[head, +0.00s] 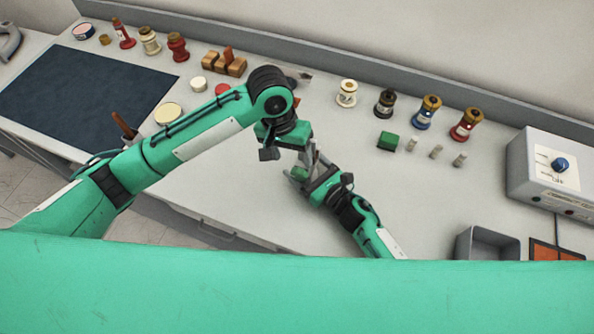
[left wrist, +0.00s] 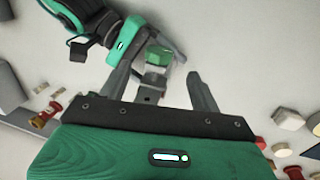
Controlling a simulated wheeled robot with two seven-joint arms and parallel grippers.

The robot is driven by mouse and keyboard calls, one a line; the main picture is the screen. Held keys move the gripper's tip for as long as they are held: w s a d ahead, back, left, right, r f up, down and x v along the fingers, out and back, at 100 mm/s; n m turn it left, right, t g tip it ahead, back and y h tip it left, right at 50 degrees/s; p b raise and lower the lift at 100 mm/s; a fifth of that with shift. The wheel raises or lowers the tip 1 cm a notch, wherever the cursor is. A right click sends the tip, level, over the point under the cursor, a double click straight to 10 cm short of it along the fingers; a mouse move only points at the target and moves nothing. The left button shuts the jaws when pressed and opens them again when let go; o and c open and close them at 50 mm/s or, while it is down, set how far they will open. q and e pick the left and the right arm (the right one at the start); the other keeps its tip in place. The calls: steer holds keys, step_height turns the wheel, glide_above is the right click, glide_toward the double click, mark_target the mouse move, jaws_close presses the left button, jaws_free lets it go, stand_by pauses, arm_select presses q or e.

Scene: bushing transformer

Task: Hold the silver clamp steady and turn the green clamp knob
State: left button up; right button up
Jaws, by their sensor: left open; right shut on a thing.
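My right gripper (head: 307,168) comes in from the lower right and is shut on a small silver clamp. The clamp (left wrist: 152,82) shows best in the left wrist view, as a grey metal piece with a green part, likely the knob (left wrist: 158,57). In the head view the clamp is mostly hidden by the two grippers. My left gripper (head: 288,155) is open, just above and beside the right gripper. In the left wrist view its two fingers stand on either side of the clamp, apart from each other. I cannot tell whether they touch it.
A green block (head: 388,142) and small grey cylinders (head: 436,152) lie to the right, before several spools (head: 426,112). A control box (head: 560,170) and grey bin (head: 487,244) stand farther right. A dark mat (head: 85,95) lies left. The front middle of the table is clear.

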mark_target(295, 172)
arm_select(q)
steer(key=f, duration=0.2)
steer(key=d+f, duration=0.1)
steer(key=f, duration=0.4)
steer(key=shift+s+d+f, duration=0.2)
steer(key=shift+f, duration=0.15)
steer(key=shift+c, duration=0.4)
steer(key=c, duration=0.9)
steer(key=shift+a+g+h, duration=0.15)
steer(key=shift+g+h, duration=0.15)
steer(key=shift+h, duration=0.4)
steer(key=o, duration=1)
